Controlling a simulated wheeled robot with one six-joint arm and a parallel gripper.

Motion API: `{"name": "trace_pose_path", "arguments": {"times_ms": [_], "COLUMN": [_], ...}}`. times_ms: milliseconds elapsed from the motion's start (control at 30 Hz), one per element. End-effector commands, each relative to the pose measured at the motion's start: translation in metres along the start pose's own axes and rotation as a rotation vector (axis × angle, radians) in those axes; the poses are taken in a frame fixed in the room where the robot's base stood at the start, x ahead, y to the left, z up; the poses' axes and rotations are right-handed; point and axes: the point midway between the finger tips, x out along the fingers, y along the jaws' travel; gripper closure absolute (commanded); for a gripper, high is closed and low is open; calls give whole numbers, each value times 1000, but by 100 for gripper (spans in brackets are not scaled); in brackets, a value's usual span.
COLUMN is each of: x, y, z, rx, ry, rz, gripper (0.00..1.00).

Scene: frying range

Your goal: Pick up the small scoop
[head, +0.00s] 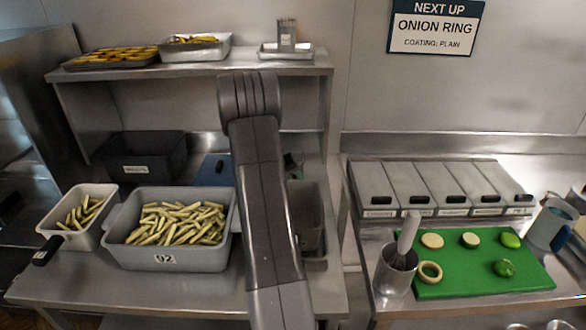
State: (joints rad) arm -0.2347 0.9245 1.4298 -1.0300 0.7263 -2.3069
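No small scoop can be made out with certainty. A pale grey open container (101,232) with a black handle (46,251) stands at the left of the left counter and holds some fries. A metal cup (396,276) on the right counter holds a utensil with a light grey handle (409,232); its lower end is partly hidden. A small dark object (293,166) beside my arm under the shelf is too unclear to name. My arm rises through the middle of the view, hiding part of the left counter. My gripper is not visible.
A grey tub (165,258) marked 02 holds fries. A dark bin (140,160) stands behind it. A shelf (190,70) above carries trays. On the right are lidded bins (415,187), a green board (485,275) with sliced vegetables, and a jug (550,225).

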Motion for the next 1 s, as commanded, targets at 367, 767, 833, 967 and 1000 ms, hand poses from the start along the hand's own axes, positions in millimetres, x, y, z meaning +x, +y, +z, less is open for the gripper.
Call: {"name": "trace_pose_path", "arguments": {"times_ms": [367, 767, 833, 967, 1000], "x": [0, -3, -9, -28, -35], "y": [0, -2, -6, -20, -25], "z": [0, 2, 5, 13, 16], "rx": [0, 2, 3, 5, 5], "ry": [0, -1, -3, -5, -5], "rz": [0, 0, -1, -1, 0], "gripper": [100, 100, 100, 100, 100]}}
